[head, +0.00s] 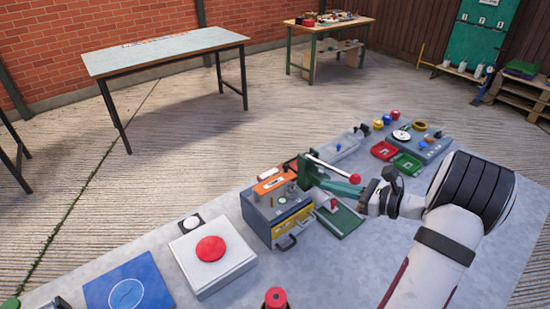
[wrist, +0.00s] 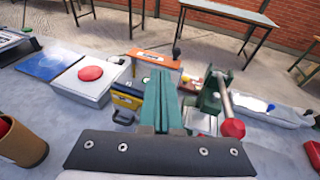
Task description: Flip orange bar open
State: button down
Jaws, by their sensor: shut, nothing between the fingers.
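The orange bar (head: 274,183) lies on top of the grey box (head: 262,207), which has a yellow drawer front (head: 290,226). In the wrist view the orange bar (wrist: 152,59) shows beyond my fingers, with a white label on its near face. My gripper (wrist: 160,80) has its two teal fingers shut together, with nothing between them. In the head view my gripper (head: 328,184) is to the right of the bar, apart from it, pointing left. My fingers hide part of the box in the wrist view.
A green press (head: 308,171) with a lever and red knob (head: 355,178) stands close beside my fingers. A white box with a red button (head: 210,249) and a blue board (head: 128,285) are to the left.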

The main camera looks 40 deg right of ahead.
aim_at(274, 184)
jog(key=d, duration=0.1)
jog(key=s+d+m, duration=0.1)
jog(key=d+h, duration=0.1)
jog(key=shift+s+f+t, duration=0.25)
jog(key=shift+f+t, duration=0.1)
jog(key=shift+t, duration=0.05)
jog(key=x, duration=1.4)
jog(key=shift+f, duration=0.1)
jog(key=shift+w, duration=0.15)
